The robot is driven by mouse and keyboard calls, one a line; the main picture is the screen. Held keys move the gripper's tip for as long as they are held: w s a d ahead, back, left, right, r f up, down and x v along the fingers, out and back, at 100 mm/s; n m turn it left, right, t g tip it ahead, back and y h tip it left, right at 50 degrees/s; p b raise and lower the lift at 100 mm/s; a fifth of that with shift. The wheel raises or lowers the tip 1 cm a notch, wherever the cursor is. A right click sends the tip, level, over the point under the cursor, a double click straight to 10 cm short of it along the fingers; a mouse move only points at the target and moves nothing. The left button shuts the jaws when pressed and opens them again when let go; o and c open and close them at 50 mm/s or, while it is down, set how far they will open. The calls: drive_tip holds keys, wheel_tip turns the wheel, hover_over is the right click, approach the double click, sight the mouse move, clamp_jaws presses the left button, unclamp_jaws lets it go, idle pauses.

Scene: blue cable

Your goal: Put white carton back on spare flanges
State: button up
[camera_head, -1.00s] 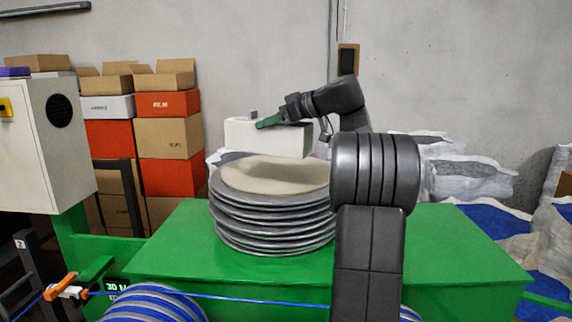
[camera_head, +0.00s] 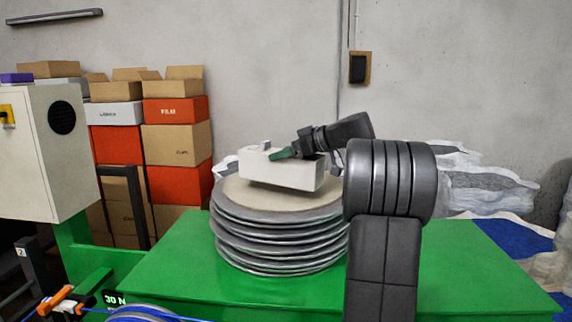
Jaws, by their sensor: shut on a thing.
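The white carton (camera_head: 290,174) is a long box held low over the stack of spare flanges (camera_head: 275,238). The flanges are grey discs with a flat beige top (camera_head: 245,192), piled on a green surface. My gripper (camera_head: 275,152) is shut on the carton from above; a green finger shows on its near side. The carton is slightly tilted in the picture, its right end lower. I cannot tell whether its underside touches the beige top. My arm comes in from the right, and its near links hide part of the green surface.
The green surface (camera_head: 190,255) is clear left of the stack. A pale control box (camera_head: 45,150) stands at the left. Stacked cardboard boxes (camera_head: 176,145) are behind. An orange clip (camera_head: 62,298) and blue cable (camera_head: 155,315) are at the front left.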

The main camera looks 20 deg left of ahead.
sight(284, 163)
drive_tip(key=shift+f, duration=1.45)
drive_tip(key=o, duration=1.7)
drive_tip(key=shift+f, duration=0.2)
drive_tip(key=shift+r, duration=0.1)
drive_tip(key=b+v, duration=0.1)
drive_tip(key=v, duration=1.1)
drive_tip(key=p+x, duration=0.1)
drive_tip(key=x, duration=1.1)
drive_tip(key=shift+a, duration=0.25)
drive_tip(key=shift+d+r, duration=0.2)
drive_tip(key=shift+r, duration=1.4)
